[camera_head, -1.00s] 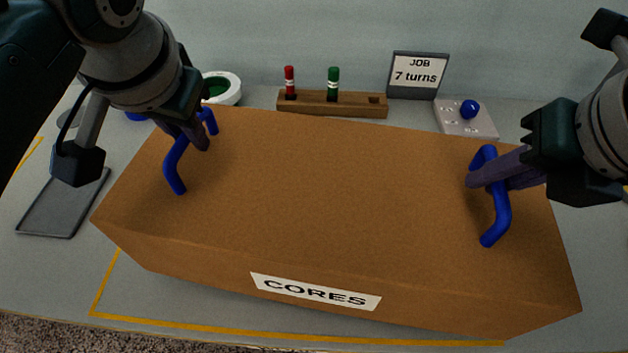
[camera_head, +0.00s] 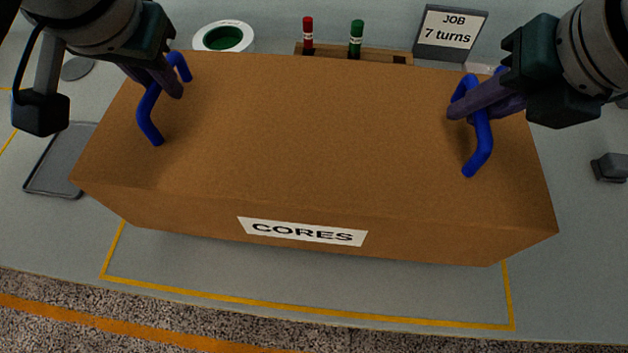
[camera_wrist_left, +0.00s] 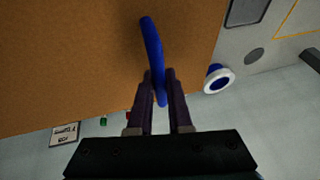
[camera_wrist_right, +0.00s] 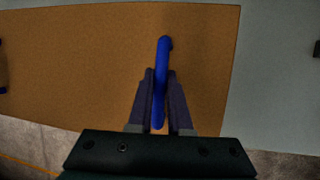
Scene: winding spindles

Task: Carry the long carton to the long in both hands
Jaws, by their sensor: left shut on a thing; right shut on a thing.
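The long carton (camera_head: 310,140) is a brown box with a white CORES label (camera_head: 302,231) on its near side and a blue handle at each end. My left gripper (camera_head: 172,84) is shut on the left blue handle (camera_head: 150,121); the handle lies between its fingers in the left wrist view (camera_wrist_left: 153,45). My right gripper (camera_head: 462,108) is shut on the right blue handle (camera_head: 480,151), also seen between the fingers in the right wrist view (camera_wrist_right: 162,60). The carton appears raised above the table, over a yellow outline (camera_head: 300,308) that it partly hides.
Behind the carton stand a white ring with a green centre (camera_head: 224,37), a wooden rack (camera_head: 400,58) with a red and a green marker, and a JOB 7 turns sign (camera_head: 450,33). A grey tray (camera_head: 58,165) lies left, a small grey block (camera_head: 610,168) right.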

